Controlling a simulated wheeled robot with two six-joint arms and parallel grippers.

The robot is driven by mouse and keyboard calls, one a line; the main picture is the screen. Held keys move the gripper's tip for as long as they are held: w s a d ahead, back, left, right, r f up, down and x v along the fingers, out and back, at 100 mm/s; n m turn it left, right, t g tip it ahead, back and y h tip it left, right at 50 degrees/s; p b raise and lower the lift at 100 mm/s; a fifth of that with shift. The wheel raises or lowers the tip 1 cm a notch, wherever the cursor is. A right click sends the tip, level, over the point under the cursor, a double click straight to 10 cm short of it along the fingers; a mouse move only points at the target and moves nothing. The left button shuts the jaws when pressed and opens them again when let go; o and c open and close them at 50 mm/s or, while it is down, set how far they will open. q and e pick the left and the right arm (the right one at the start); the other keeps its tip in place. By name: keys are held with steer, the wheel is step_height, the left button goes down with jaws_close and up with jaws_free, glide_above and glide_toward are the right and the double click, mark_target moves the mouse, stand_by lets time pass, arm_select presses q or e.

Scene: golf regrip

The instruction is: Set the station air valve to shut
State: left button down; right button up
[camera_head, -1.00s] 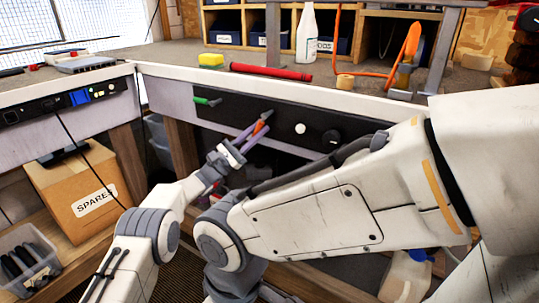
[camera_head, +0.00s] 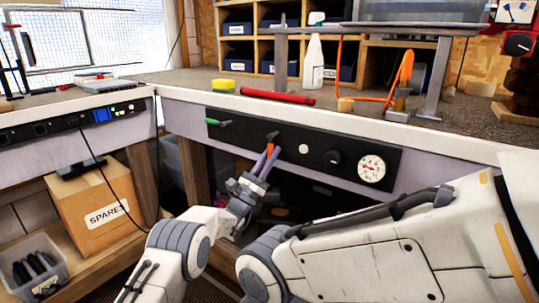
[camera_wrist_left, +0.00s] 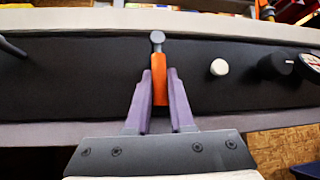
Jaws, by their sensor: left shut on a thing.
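An orange lever with a grey hub (camera_head: 271,143) sits on the black panel along the bench front. It hangs about straight down from its hub and also shows in the left wrist view (camera_wrist_left: 159,90). My left gripper (camera_head: 265,158) has its purple fingers shut on the orange lever, one finger on each side. In the left wrist view the left gripper (camera_wrist_left: 159,98) covers the lever's sides, but its front and hub show. No label naming the valve is readable. My right gripper is not in view.
Left of the orange lever is a green lever (camera_head: 219,123). To its right are a white button (camera_head: 303,149), a black knob (camera_head: 332,158) and a gauge (camera_head: 373,168). A red grip (camera_head: 278,97) and yellow sponge (camera_head: 223,86) lie on the bench above. A SPARES box (camera_head: 92,200) stands lower left.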

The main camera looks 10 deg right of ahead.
arm_select(q)
steer(key=shift+s+d, duration=0.1)
steer(key=shift+d, duration=0.05)
steer(key=c, duration=0.8)
jaws_free()
steer(key=p+v, duration=0.2)
steer(key=v, duration=0.8)
steer(key=shift+a+f, duration=0.2)
steer(key=shift+a, duration=0.1)
steer(key=shift+s, duration=0.1)
